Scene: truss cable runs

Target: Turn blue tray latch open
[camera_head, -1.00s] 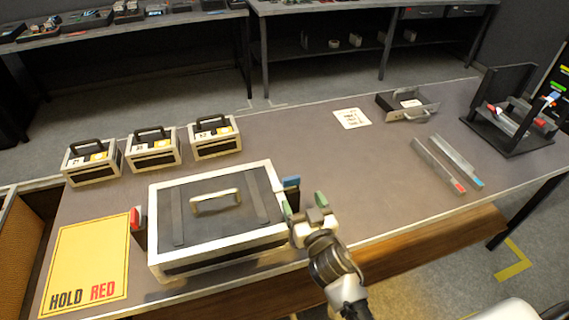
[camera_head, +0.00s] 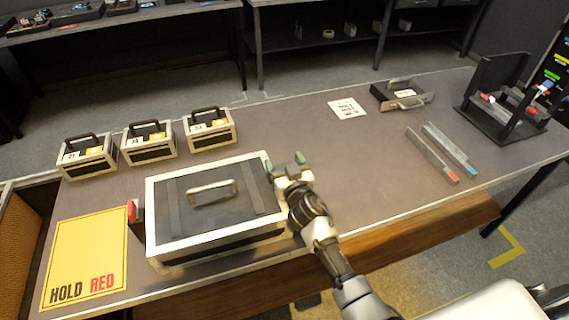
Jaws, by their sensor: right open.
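The large white-framed case (camera_head: 165,247) with a dark lid and a pale handle (camera_head: 212,190) stands at the front left of the table. A red latch (camera_head: 132,211) sticks up at its left side. The blue latch at its right side does not show now; my right gripper (camera_head: 284,163) covers that spot. The right gripper is open, its green-tipped fingers apart, one by the case's right rear edge. Whether it touches the latch cannot be told. My left gripper is out of view.
Three small cases, the nearest one (camera_head: 210,130) behind the big case, stand in a row. A yellow "HOLD RED" sheet (camera_head: 85,250) lies at left. Two rails (camera_head: 432,155), a small drawer (camera_head: 400,95) and a black rack (camera_head: 500,125) are at right. Mid-table is clear.

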